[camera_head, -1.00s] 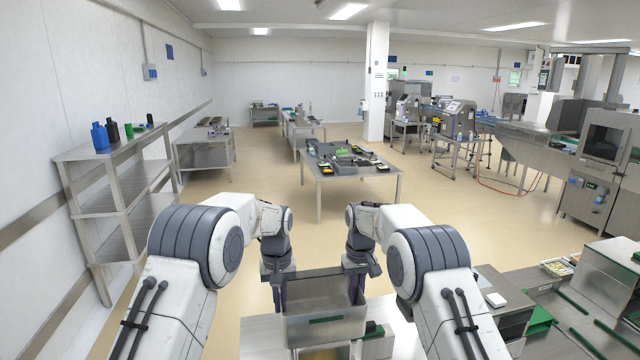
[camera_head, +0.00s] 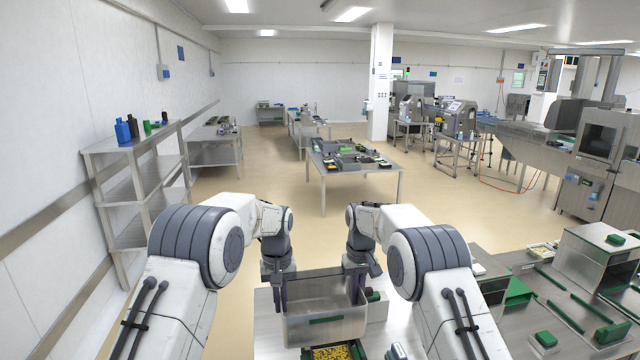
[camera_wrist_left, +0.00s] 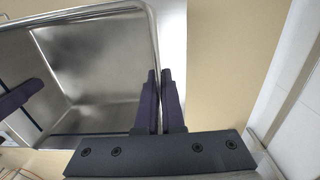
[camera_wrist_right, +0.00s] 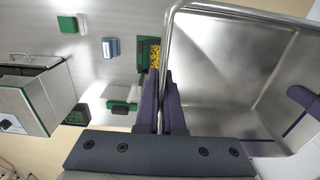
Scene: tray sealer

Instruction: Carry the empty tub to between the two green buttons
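The empty steel tub (camera_head: 325,310) hangs level between my two grippers, in front of me in the head view. Its bare inside shows in the left wrist view (camera_wrist_left: 95,70) and the right wrist view (camera_wrist_right: 240,70). My left gripper (camera_head: 278,290) is shut on its left wall, rim between the fingers (camera_wrist_left: 160,85). My right gripper (camera_head: 357,285) is shut on its right wall the same way (camera_wrist_right: 161,85). Green blocks (camera_head: 545,340) and (camera_head: 612,335) lie on the worktop at the lower right; I cannot tell whether they are the buttons.
A tray of yellow pieces (camera_head: 335,353) is on the worktop just below the tub. A steel box machine (camera_head: 592,262) with a green block on top stands at the right. A shelf (camera_head: 130,190) is at the left wall. Open floor (camera_head: 260,185) lies beyond.

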